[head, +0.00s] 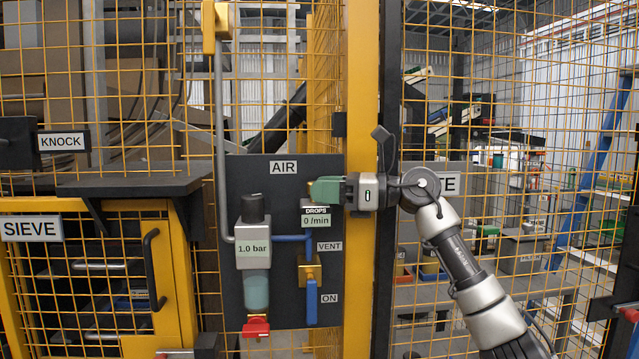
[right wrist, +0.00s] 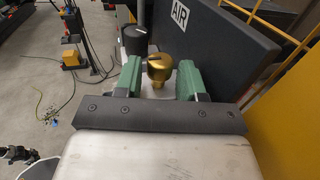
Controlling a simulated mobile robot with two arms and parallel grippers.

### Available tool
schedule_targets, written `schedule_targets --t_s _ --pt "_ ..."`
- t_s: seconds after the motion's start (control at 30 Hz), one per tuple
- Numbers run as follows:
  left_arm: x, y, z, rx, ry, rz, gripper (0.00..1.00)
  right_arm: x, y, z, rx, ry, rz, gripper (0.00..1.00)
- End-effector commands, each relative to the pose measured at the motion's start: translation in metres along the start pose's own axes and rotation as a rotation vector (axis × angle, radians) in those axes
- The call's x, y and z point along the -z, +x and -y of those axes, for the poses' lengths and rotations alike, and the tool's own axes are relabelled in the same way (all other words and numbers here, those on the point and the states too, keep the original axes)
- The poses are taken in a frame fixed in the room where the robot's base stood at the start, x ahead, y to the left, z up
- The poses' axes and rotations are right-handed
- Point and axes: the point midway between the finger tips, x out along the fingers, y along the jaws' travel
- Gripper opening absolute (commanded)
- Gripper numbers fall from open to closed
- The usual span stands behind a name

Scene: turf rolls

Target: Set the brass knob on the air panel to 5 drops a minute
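The brass knob (right wrist: 159,68) sits between the two green fingers of my right gripper (right wrist: 160,72) in the right wrist view. A narrow gap seems to show on each side of it, so the gripper looks open around it. In the head view my right gripper (head: 325,190) reaches in from the right at the top of the air panel (head: 283,280) and largely hides the knob. Below it the drops display (head: 316,219) reads 0 /min. My left gripper is not in view.
On the panel are a regulator (head: 254,250) reading 1.0 bar with a black cap and red tap (head: 256,327), and a blue-handled valve (head: 311,302) pointing down at ON. A dark shelf (head: 131,186) juts out at left. A yellow post (head: 361,100) stands right of the panel.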

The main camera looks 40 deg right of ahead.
Motion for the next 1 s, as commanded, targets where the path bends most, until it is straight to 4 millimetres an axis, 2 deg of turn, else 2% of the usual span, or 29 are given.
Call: schedule_targets --t_s 0.13,0.4,0.63,1.0 --pt "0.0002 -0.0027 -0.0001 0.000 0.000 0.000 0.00 -0.0005 0.0094 0.0000 0.000 0.000 0.001 0.39" --pt "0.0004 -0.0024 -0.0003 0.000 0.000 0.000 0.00 0.0003 0.0106 0.0002 0.001 0.000 0.000 0.39" --pt "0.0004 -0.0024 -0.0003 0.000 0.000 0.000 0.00 0.0002 0.0103 0.0002 0.001 0.000 0.000 0.06" --pt "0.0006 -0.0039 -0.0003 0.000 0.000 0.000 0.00 0.0001 0.0099 -0.0008 0.065 -0.003 -0.002 0.05"
